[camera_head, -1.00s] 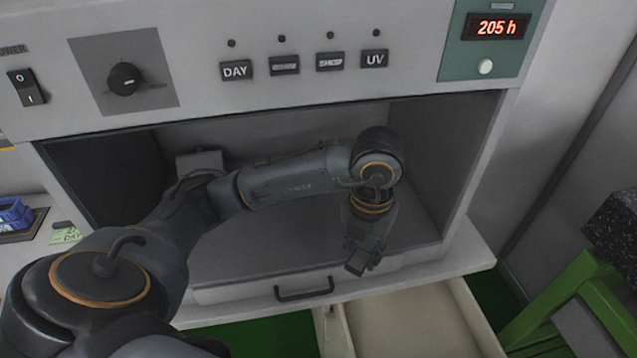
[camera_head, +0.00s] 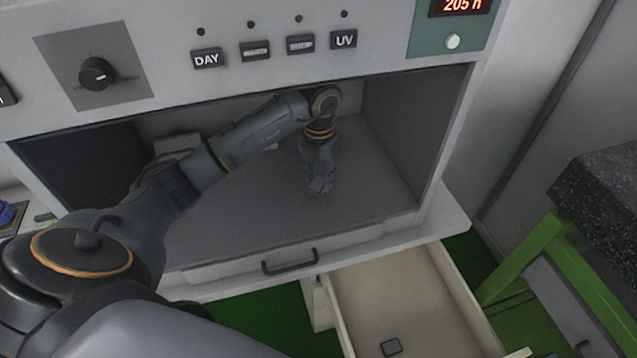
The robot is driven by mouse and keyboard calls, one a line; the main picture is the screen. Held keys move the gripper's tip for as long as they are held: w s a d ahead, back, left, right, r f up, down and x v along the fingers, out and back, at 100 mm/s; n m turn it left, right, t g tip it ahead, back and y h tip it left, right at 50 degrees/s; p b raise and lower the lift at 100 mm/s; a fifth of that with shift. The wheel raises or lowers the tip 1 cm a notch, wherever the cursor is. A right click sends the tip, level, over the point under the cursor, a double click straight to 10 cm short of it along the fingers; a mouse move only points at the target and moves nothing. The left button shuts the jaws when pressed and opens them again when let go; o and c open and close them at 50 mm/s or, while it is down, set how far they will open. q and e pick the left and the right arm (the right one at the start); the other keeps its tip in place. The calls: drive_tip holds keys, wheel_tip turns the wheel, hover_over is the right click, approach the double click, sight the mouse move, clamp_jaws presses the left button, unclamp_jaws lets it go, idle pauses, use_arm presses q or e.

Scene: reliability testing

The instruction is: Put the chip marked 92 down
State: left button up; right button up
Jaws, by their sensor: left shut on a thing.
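My left gripper (camera_head: 319,187) reaches into the open grey chamber (camera_head: 250,215) and points down, low over its floor. It is shut on a small chip, which hardly shows between the dark fingers. I cannot read any number on it, nor tell whether it touches the floor. Another small dark square piece (camera_head: 391,347) lies in the open drawer below; no mark on it can be read. My right gripper is out of view.
Above the chamber is a panel with a knob (camera_head: 96,75), several buttons and a red display (camera_head: 461,6). A handle (camera_head: 290,262) sits below the opening. The pale drawer (camera_head: 440,275) stands open. A green frame (camera_head: 530,255) with a dark speckled slab (camera_head: 600,190) is at right. The chamber floor right of my gripper is clear.

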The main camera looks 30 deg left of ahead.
sight(319, 181)
use_arm(q)
wheel_tip(319, 181, down, 2)
drive_tip(key=shift+s+f+p, duration=0.1)
drive_tip(key=shift+f+p, duration=0.15)
drive_tip(key=shift+p, duration=0.05)
drive_tip(key=shift+f+p, duration=0.35)
drive_tip(key=shift+w+a+f, duration=0.15)
drive_tip(key=shift+w+f, duration=0.05)
drive_tip(key=shift+f, duration=0.1)
drive_tip(key=o, duration=1)
